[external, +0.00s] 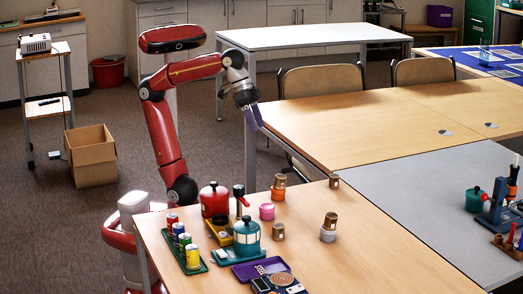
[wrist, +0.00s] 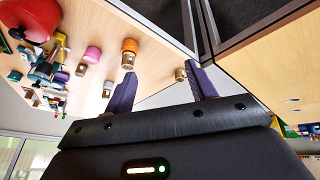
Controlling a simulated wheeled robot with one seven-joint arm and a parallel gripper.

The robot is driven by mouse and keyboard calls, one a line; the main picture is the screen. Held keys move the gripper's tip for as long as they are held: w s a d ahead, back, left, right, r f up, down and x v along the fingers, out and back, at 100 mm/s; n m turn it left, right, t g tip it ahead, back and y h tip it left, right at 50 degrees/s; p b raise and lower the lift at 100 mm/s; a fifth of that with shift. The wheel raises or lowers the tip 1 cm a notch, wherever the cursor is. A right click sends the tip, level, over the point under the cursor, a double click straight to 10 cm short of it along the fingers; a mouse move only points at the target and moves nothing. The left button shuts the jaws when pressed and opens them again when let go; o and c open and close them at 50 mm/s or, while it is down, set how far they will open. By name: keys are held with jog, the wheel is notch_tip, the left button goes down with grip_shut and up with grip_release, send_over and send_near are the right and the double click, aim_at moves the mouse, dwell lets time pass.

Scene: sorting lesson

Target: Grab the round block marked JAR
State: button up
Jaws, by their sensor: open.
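Several small round blocks stand on the near wooden table; no JAR marking is legible, so I cannot tell which one bears it. The wrist view shows the pink block (wrist: 92,54) and orange block (wrist: 129,45). My gripper (external: 258,122), with purple fingers, is raised beyond the table, open and empty. It also shows in the wrist view (wrist: 161,71).
The table also holds a red pot (external: 214,202), a teal pot (external: 247,240), a green tray (external: 204,268) of coloured cylinders and a purple tray (external: 240,274). A grey table (external: 420,190) adjoins at right.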

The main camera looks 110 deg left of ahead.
jog(key=w+d+r+n+g, duration=0.15)
jog(key=w+d, duration=0.35)
jog(key=w, duration=0.7)
jog(key=n+y+b, duration=0.2)
jog(key=y, duration=0.1)
send_over(277, 225)
jog(key=s+d, duration=0.2)
jog(key=shift+f, duration=5.75)
jog(key=shift+m+t, duration=0.25)
jog(key=shift+t, duration=0.2)
jog(key=x, duration=0.2)
jog(key=b+x, duration=0.1)
jog(key=x, duration=0.2)
jog(key=b+x, duration=0.1)
jog(key=x, duration=0.1)
jog(key=shift+s+a+f, duration=0.1)
jog(key=shift+a, duration=0.3)
jog(key=c, duration=1.1)
